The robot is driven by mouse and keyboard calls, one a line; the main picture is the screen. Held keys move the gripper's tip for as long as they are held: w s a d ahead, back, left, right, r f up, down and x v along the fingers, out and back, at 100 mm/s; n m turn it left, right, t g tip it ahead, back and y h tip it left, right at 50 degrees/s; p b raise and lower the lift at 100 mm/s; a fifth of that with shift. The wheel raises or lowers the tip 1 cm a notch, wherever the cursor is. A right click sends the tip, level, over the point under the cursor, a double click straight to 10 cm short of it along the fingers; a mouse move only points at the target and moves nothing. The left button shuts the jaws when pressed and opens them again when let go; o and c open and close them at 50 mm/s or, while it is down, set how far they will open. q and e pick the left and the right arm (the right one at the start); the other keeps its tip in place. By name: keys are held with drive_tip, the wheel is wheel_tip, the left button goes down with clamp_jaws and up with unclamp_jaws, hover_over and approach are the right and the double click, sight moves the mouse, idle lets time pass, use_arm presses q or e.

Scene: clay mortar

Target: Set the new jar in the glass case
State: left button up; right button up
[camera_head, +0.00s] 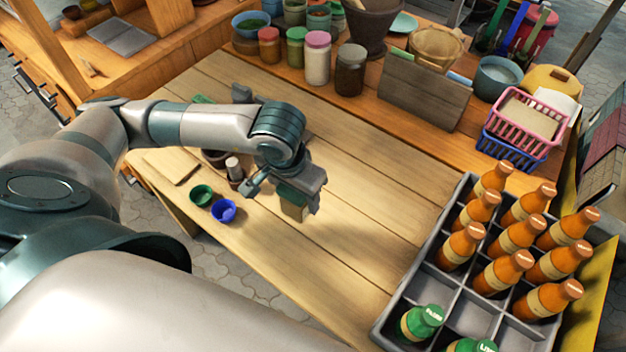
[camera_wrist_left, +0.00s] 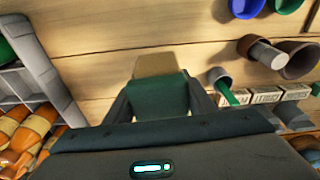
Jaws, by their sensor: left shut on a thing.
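My left gripper (camera_head: 300,190) hangs over the middle of the plank table, shut on a small blocky thing with a green upper part and a tan lower part (camera_head: 292,212). In the left wrist view the green and tan thing (camera_wrist_left: 155,66) sits between the fingers, with bare planks beyond it. I cannot tell whether it is the new jar. Lidded jars stand at the back: red (camera_head: 269,46), green (camera_head: 296,47), pink-lidded (camera_head: 317,58) and dark (camera_head: 350,70). I cannot make out a glass case. My right gripper is not in view.
A grey crate (camera_head: 378,330) of orange and green bottles stands at the right. Green (camera_head: 201,195) and blue (camera_head: 223,210) cups lie left of the gripper. A pink basket (camera_head: 530,118) and a wooden box (camera_head: 425,95) stand behind. The table's middle is clear.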

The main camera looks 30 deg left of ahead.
sight(287, 190)
use_arm(q)
drive_tip(key=shift+s+a+r+m, duration=0.15)
drive_tip(key=shift+s+a+r, duration=0.15)
drive_tip(key=shift+a+r, duration=0.3)
drive_tip(key=shift+s+a+r+m, duration=0.15)
drive_tip(key=shift+s+a+r, duration=0.2)
drive_tip(key=shift+r, duration=0.3)
drive_tip(key=shift+w, duration=0.1)
drive_tip(key=shift+w+f, duration=0.1)
drive_tip(key=shift+w+a+f, duration=0.1)
drive_tip(key=shift+w+f, duration=0.1)
drive_tip(key=shift+w, duration=0.05)
drive_tip(key=w+f, duration=0.2)
drive_tip(key=w, duration=0.1)
drive_tip(key=w+a+f+b, duration=0.1)
drive_tip(key=w+f, duration=0.1)
drive_tip(key=w, duration=0.1)
drive_tip(key=w+f+b, duration=0.1)
drive_tip(key=w+f, duration=0.1)
drive_tip(key=w, duration=0.2)
drive_tip(key=shift+w+a+f, duration=0.1)
drive_tip(key=shift+a, duration=0.3)
drive_tip(key=shift+w+f, duration=0.15)
drive_tip(key=shift+w, duration=0.2)
drive_tip(key=shift+a, duration=0.1)
